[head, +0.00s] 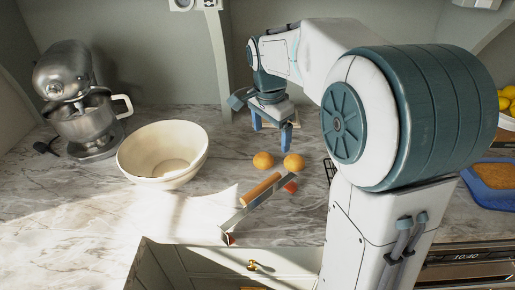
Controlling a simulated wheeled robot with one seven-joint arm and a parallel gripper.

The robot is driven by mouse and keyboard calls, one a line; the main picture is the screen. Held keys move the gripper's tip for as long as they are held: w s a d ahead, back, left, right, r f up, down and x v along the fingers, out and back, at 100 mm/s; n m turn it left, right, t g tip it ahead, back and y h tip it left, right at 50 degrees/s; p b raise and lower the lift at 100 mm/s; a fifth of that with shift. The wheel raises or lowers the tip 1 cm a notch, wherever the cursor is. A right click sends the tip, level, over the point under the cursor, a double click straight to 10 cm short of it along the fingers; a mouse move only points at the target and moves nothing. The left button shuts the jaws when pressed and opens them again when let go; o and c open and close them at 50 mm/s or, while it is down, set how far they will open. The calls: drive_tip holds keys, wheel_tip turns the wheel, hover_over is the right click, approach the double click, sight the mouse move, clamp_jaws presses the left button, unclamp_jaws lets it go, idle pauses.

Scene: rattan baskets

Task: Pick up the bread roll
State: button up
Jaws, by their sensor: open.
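Two small round golden-brown things sit side by side on the marble counter, a left one (263,160) and a right one (293,162). They look like bread rolls, but at this size I cannot tell for sure. My gripper (271,128) points down behind and above them, its blue fingers spread apart with nothing seen between them. The right finger ends close above the right round thing in the picture; I see no clear contact.
A long tool with a tan handle (261,188) and a small red piece (291,187) lie in front. A cream bowl (163,153) and stand mixer (77,96) stand left. A blue board (475,196) bearing a brown slab lies right. The left-front counter is clear.

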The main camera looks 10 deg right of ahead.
sight(263, 155)
drive_tip(key=w+f+m, duration=0.4)
drive_tip(key=w+m, duration=0.2)
drive_tip(key=w, duration=0.4)
drive_tip(key=shift+g+h, duration=0.3)
drive_tip(key=shift+g, duration=0.1)
drive_tip(key=f, duration=0.7)
drive_tip(key=shift+s+d+f, duration=0.15)
drive_tip(key=shift+s+f, duration=0.2)
drive_tip(key=shift+s+f+p, duration=0.1)
drive_tip(key=shift+f+p, duration=0.4)
drive_tip(key=shift+f, duration=2.15)
drive_tip(key=c, duration=0.9)
